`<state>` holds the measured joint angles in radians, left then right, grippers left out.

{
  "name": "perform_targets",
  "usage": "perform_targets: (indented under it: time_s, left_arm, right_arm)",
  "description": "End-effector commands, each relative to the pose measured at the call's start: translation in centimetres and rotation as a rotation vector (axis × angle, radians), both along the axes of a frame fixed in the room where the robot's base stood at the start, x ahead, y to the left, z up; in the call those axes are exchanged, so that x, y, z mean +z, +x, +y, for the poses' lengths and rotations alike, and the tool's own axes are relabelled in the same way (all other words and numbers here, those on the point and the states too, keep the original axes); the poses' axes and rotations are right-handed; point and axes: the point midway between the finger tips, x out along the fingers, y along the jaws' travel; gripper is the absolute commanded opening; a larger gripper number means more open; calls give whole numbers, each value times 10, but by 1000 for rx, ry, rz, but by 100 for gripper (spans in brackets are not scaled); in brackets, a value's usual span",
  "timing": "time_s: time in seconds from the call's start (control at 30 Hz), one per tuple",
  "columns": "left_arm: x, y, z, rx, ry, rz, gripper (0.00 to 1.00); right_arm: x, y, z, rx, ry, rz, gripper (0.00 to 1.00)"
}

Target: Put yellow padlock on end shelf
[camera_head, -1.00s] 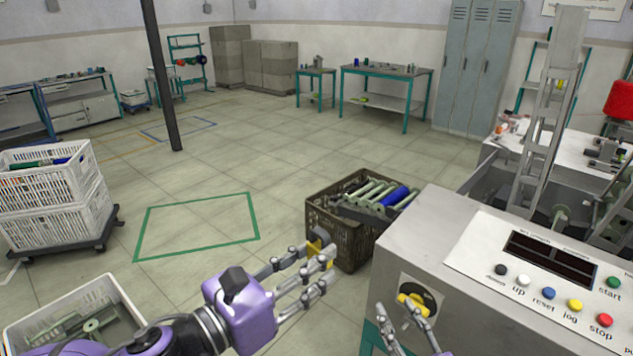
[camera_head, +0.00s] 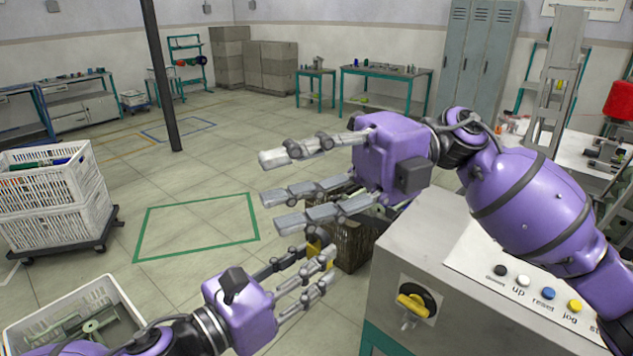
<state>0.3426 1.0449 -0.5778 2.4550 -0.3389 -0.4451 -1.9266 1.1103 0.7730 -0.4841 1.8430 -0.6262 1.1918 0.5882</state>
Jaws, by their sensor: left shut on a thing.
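The yellow padlock (camera_head: 313,248) is partly hidden between the fingers of my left gripper (camera_head: 320,272). That gripper comes from the lower left and is shut on it, in front of the brown crate. My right gripper (camera_head: 272,182) reaches in from the right, above and beyond the left one. Its fingers are spread, pointing left, with nothing seen between them. No shelf is clearly marked as the end shelf; a teal rack (camera_head: 187,62) stands at the back wall.
The machine cabinet (camera_head: 455,315) at the right carries a yellow-handled switch (camera_head: 412,303). White crates (camera_head: 55,205) stand at left, a grey bin (camera_head: 118,290) at lower left. The green-marked floor is clear.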

Motion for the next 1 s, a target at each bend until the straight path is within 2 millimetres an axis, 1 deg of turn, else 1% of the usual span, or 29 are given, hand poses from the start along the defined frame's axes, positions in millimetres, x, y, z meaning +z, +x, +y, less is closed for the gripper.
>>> perform_targets:
  time_s: [0.03,0.07,0.17,0.27,0.3,0.4,0.5,0.6,0.7,0.87,0.97,1.0]
  left_arm:
    - [0,0,0,0,0,0,1]
    - [0,0,0,0,0,0,1]
    - [0,0,0,0,0,0,1]
    - [0,0,0,0,0,0,1]
    - [0,0,0,0,0,0,1]
    - [0,0,0,0,0,0,1]
    - [0,0,0,0,0,0,1]
    - [0,0,0,0,0,0,1]
    - [0,0,0,0,0,0,1]
    - [0,0,0,0,0,0,1]
    - [0,0,0,0,0,0,1]
    - [0,0,0,0,0,0,1]
  right_arm:
    - [-2,-5,6,39,-74,-86,39]
    - [-6,-7,8,60,-120,-132,39]
    - [-24,-7,16,128,-280,-295,39]
    - [-44,1,21,188,-451,-461,39]
    - [-51,6,20,208,-526,-528,39]
    - [-63,25,15,251,-706,-683,39]
    - [-64,46,5,274,-875,-811,39]
    - [-60,63,-5,284,-1009,-905,39]
    - [-54,75,-13,288,-1102,-965,39]
    - [-52,83,-19,287,-1166,-1001,39]
    - [-61,84,-20,289,-1171,-1002,39]
    - [-67,83,-20,289,-1169,-1001,39]
